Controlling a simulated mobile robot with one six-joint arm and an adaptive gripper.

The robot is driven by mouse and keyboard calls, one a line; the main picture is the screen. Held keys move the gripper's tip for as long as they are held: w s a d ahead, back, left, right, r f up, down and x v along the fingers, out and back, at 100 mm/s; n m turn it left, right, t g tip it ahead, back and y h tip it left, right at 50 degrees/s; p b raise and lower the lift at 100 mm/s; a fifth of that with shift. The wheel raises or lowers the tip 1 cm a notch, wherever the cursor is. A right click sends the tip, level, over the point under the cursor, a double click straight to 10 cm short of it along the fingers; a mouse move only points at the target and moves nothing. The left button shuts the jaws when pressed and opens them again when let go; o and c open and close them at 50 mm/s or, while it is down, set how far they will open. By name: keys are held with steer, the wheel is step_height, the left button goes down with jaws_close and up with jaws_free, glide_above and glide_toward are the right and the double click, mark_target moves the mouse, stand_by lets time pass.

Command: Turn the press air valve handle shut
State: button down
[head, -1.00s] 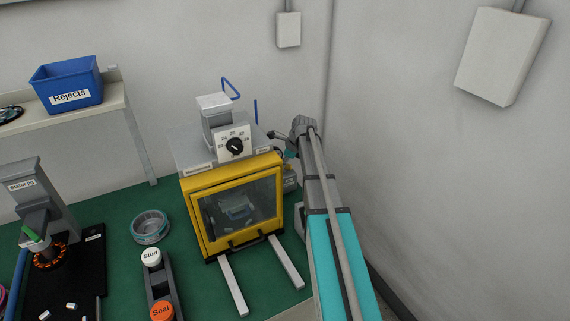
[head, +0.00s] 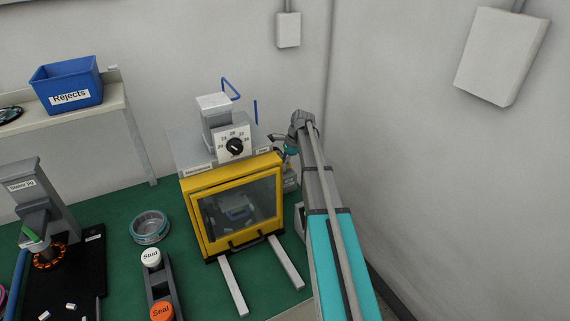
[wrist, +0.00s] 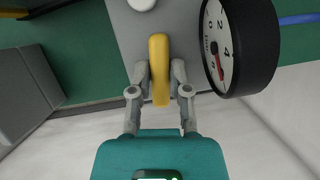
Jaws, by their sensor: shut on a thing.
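The air valve handle is a yellow lever (wrist: 158,60) in the wrist view. My gripper (wrist: 160,72) has its two grey fingers closed on the lever from both sides. A round pressure gauge (wrist: 222,45) with a white face and black rim sits just right of the lever. In the head view my gripper (head: 284,141) is at the right side of the yellow-framed press (head: 190,215). The lever is hidden there behind the press and my arm.
A white knob (wrist: 142,4) shows above the lever, and a blue air line (wrist: 300,18) leaves the gauge. On the green bench (head: 120,205) stand a round tin (head: 150,238) and a Stud and Seal holder (head: 157,283). The wall is close on the right.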

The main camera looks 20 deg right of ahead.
steer(key=c, duration=0.6)
jaws_free()
steer(key=shift+r, duration=0.1)
